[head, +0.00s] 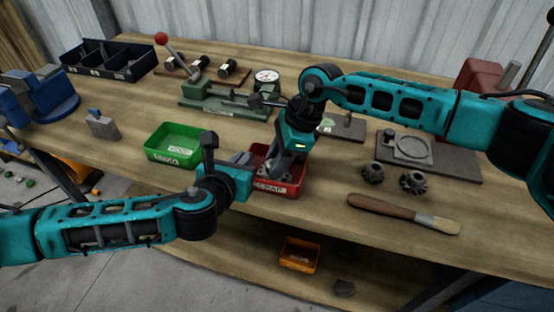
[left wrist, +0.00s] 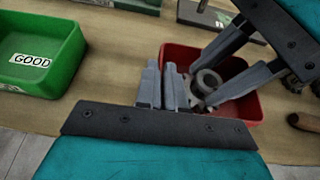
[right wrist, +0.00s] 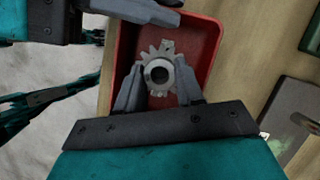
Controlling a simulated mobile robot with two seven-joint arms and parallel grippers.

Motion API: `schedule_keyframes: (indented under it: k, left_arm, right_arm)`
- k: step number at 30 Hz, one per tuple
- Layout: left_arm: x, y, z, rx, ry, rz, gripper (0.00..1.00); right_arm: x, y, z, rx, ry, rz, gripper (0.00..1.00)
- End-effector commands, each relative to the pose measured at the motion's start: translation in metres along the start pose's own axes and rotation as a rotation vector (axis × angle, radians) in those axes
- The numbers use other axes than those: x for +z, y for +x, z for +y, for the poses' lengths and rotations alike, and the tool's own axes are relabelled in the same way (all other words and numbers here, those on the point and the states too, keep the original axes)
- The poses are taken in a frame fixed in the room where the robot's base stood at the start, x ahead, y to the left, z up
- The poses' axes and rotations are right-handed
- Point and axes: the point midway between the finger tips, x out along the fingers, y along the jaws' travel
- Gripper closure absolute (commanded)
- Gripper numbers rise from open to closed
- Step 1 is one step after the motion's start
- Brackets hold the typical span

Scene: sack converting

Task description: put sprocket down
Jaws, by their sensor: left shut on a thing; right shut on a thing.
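The grey toothed sprocket (right wrist: 150,58) is between the fingers of my right gripper (right wrist: 160,78), inside the red scrap tray (right wrist: 212,38). The sprocket also shows in the left wrist view (left wrist: 206,80), low in the tray; I cannot tell whether it touches the floor. My right gripper (head: 278,168) comes down from above. My left gripper (head: 246,158) is at the tray's left side. Its fingers (left wrist: 163,78) appear shut on the red tray's wall, though the grip is partly hidden. The red tray (head: 268,188) stands near the bench's front edge.
A green tray marked GOOD (head: 172,157) stands left of the red tray. A grey plate fixture (head: 455,164) and a green gauge bench (head: 225,100) stand behind. An orange bin (head: 299,256) is below.

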Motion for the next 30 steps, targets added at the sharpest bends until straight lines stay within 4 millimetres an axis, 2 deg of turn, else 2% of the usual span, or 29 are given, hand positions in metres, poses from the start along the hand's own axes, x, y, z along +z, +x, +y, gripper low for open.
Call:
schedule_keyframes:
  k: [12, 13, 15, 24, 26, 30]
  left_arm:
    - [0.0, 0.0, 0.0, 0.0, 0.0, 0.001, 1.0]
    - [0.0, 0.0, 0.0, 0.0, 0.0, 0.001, 1.0]
    - [0.0, 0.0, 0.0, 0.0, 0.0, 0.001, 1.0]
    - [0.0, 0.0, 0.0, 0.0, 0.0, 0.001, 1.0]
    - [0.0, 0.0, 0.0, 0.0, 0.0, 0.001, 1.0]
    - [0.0, 0.0, 0.0, 0.0, 0.0, 0.001, 1.0]
  right_arm:
    - [-0.002, 0.008, 0.0, -0.002, 0.0, -0.002, 1.0]
    - [-0.003, 0.008, 0.0, -0.001, 0.0, -0.001, 0.6]
    - [-0.003, 0.008, 0.0, -0.001, 0.0, -0.001, 0.54]
    - [-0.002, 0.005, 0.0, -0.002, -0.001, -0.001, 0.53]
    - [-0.002, -0.001, -0.001, -0.003, 0.0, -0.001, 0.53]
    - [-0.002, -0.024, -0.001, -0.005, 0.0, -0.002, 0.53]
